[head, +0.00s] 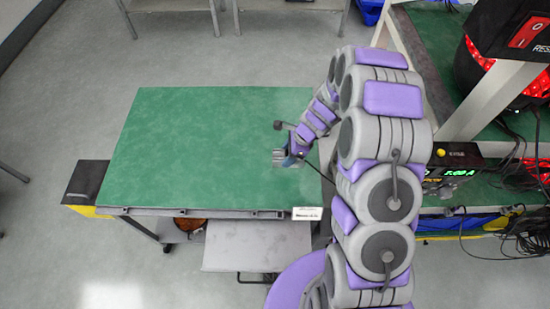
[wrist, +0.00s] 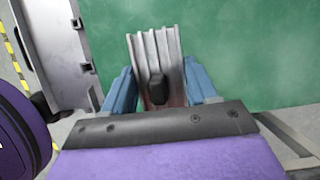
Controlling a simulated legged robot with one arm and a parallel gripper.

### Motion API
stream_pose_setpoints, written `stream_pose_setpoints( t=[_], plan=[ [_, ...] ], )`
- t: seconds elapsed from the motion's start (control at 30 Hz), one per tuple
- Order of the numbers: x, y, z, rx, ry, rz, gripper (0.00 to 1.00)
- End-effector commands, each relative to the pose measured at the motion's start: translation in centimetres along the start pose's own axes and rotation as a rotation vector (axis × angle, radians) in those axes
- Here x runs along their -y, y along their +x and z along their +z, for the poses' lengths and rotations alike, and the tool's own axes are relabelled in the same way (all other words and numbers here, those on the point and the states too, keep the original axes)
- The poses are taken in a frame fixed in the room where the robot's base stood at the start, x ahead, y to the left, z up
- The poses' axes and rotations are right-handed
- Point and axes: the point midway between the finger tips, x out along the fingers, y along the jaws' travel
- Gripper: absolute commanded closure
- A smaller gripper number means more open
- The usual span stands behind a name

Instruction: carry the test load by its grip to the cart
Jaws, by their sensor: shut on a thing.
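The test load appears to be the ribbed grey metal block (wrist: 158,48), with a dark rounded knob (wrist: 157,88) on its near side, likely its grip. My gripper (wrist: 159,78) has its blue fingers on both sides of the block, shut on it. In the head view, the gripper (head: 290,155) and the small grey block (head: 279,157) are over the right part of the cart's green top (head: 190,150). I cannot tell whether the block touches the top. The finger contact is partly hidden by the gripper body.
The rest of the green top is bare. A rack (head: 490,95) with a red-lit unit, cables and a green-digit display (head: 459,173) stands at the right. A small white label (head: 307,213) is on the cart's front edge. Grey floor lies at the left.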

Motion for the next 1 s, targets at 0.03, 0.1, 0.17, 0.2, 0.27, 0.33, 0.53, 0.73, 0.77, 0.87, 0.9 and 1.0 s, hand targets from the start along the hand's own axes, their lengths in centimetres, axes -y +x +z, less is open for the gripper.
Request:
stream_pose_setpoints(
  t=[0.03,0.1,0.17,0.2,0.27,0.33,0.53,0.73,0.77,0.87,0.9,1.0],
  plan=[
    [-0.1,0.9,-0.4,0.002,0.003,0.003,0.87],
    [-0.1,2.0,-0.8,0.002,0.001,0.004,0.87],
    [-0.1,3.1,-1.1,0.001,0.001,0.005,0.87],
    [-0.1,3.8,-1.4,0.000,0.003,0.005,0.87],
    [-0.1,4.6,-1.5,-0.002,0.002,0.004,0.87],
    [0.0,5.0,-1.6,-0.003,0.000,0.002,0.87],
    [0.0,7.1,-2.4,-0.004,-0.001,0.002,0.87],
    [0.1,8.2,-3.2,-0.002,-0.001,0.001,0.93],
    [0.1,8.2,-3.2,-0.002,-0.002,0.001,0.93],
    [0.1,8.1,-3.3,-0.001,-0.001,0.001,0.41],
    [0.1,8.1,-3.3,-0.001,-0.001,0.001,0.37],
    [0.1,8.2,-3.2,-0.002,-0.001,0.001,0.28]
  ],
)
